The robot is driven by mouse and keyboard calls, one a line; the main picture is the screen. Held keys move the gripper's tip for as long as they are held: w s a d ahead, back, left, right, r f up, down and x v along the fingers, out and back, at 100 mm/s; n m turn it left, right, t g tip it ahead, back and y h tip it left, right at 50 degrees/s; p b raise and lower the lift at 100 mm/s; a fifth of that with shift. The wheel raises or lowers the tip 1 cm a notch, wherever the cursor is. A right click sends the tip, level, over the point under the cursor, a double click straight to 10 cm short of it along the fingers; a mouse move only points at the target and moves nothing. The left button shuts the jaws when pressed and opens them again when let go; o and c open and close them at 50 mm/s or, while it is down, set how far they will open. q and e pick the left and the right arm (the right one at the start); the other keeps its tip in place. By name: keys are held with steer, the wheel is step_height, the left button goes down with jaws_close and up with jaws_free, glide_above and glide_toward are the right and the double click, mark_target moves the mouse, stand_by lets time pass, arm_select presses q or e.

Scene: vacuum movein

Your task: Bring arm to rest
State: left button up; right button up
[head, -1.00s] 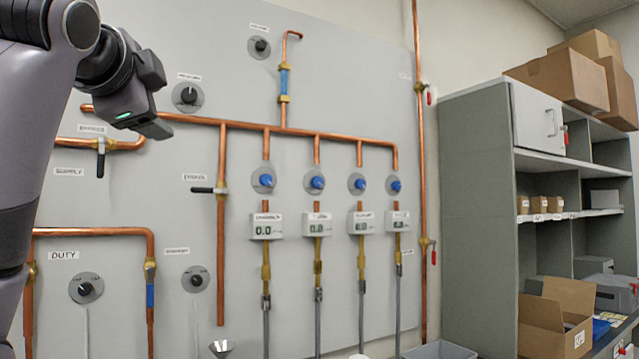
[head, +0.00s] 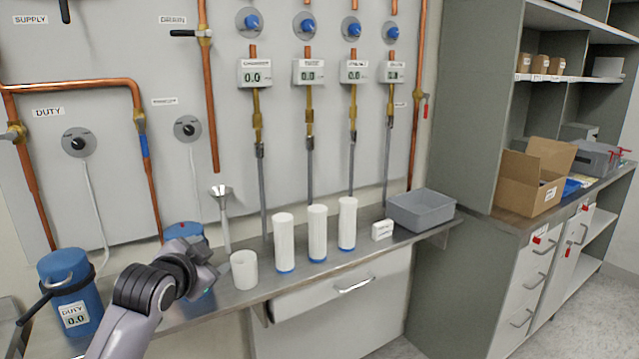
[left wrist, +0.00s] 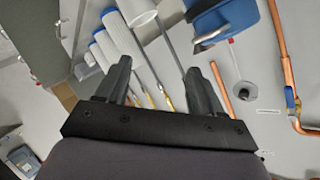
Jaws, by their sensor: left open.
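My left arm comes in from the lower left in the head view. Its gripper (head: 208,272) is low, over or in front of the steel bench, near a blue vessel (head: 188,240) that the arm partly hides. In the left wrist view the two dark fingers of the gripper (left wrist: 160,78) stand apart with nothing between them. White cylinders and the blue vessel (left wrist: 233,18) show beyond the fingers. My right gripper is not in view.
A white cup (head: 244,271), white cylinders (head: 283,240) with blue bases and a grey tray (head: 422,212) stand on the bench. A blue "DUTY" vessel (head: 68,285) is at left. Copper pipes and valves line the panel. Shelving with an open cardboard box (head: 530,180) stands right.

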arm_select(q)
steer(key=s+f+n+g, duration=0.1)
steer(key=s+f+n, duration=0.1)
steer(key=s+f, duration=0.7)
steer(key=s+f+n+g, duration=0.1)
steer(key=s+f, duration=0.5)
steer(key=f, duration=0.7)
steer(key=s+f+n, duration=0.1)
steer(key=s+f, duration=0.2)
steer(key=s, duration=0.3)
steer(key=s+f+n+g, duration=0.1)
steer(key=s+f, duration=0.2)
steer(key=s, duration=0.3)
steer(key=s+f+n+h, duration=0.1)
steer(key=s+f, duration=0.2)
steer(key=s, duration=0.4)
steer(key=shift+d+f+n, duration=0.15)
steer(key=shift+d+n, duration=0.15)
steer(key=shift+d, duration=0.05)
